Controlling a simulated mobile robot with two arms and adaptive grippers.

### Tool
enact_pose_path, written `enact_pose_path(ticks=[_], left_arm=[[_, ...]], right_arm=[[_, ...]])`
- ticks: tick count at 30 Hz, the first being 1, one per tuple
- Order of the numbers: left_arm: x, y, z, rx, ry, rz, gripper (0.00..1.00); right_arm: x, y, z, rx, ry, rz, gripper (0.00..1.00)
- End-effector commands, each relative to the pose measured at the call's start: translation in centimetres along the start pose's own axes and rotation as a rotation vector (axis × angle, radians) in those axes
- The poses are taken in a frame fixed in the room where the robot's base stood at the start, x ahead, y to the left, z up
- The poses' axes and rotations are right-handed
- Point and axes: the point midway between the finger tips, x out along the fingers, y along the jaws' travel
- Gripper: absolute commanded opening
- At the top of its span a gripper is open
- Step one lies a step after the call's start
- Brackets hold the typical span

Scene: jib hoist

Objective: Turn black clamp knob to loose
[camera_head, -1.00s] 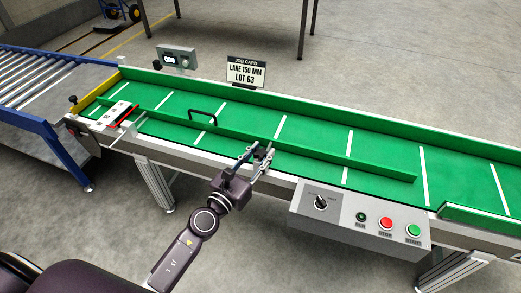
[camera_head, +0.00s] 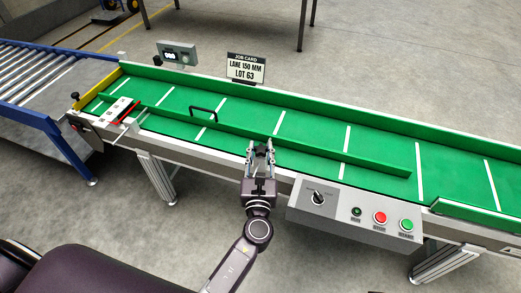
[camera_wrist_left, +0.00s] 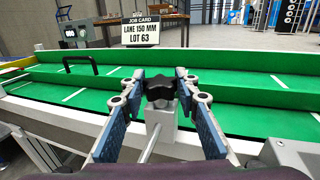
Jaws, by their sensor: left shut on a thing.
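The black clamp knob (camera_wrist_left: 160,87) is a star-shaped knob on a light metal block with a rod, at the conveyor's near edge. My left gripper (camera_wrist_left: 159,91) has its fingers on both sides of the knob and is shut on it. In the head view my left gripper (camera_head: 261,152) reaches over the near rail, and its fingers largely hide the knob. My right gripper is not in view.
A green guide rail (camera_head: 300,144) with a black handle (camera_head: 203,112) lies along the green belt. A control box (camera_head: 355,212) with a selector and buttons hangs right of my gripper. The job card (camera_head: 246,68) and a display box (camera_head: 177,53) stand behind the belt.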

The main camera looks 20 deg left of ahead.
Motion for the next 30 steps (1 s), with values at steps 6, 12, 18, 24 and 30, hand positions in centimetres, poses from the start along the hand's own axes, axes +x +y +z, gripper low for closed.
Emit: enact_pose_path(ticks=[6, 12, 18, 24, 30], left_arm=[[0.03, 0.08, 0.07, 0.001, -0.001, 0.043, 0.05], [0.0, 0.08, 0.09, 0.002, -0.001, 0.049, 0.05], [-0.02, 0.07, 0.08, 0.002, 0.0, 0.048, 0.05], [-0.03, 0.03, 0.05, 0.001, 0.0, 0.047, 0.47], [-0.04, 0.0, 0.03, 0.001, 0.001, 0.046, 0.47]], right_arm=[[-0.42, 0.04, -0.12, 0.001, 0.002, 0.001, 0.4], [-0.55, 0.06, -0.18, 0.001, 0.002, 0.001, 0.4], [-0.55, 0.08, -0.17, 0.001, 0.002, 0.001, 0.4], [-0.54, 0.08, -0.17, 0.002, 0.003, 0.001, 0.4], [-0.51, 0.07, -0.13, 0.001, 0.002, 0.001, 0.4]])
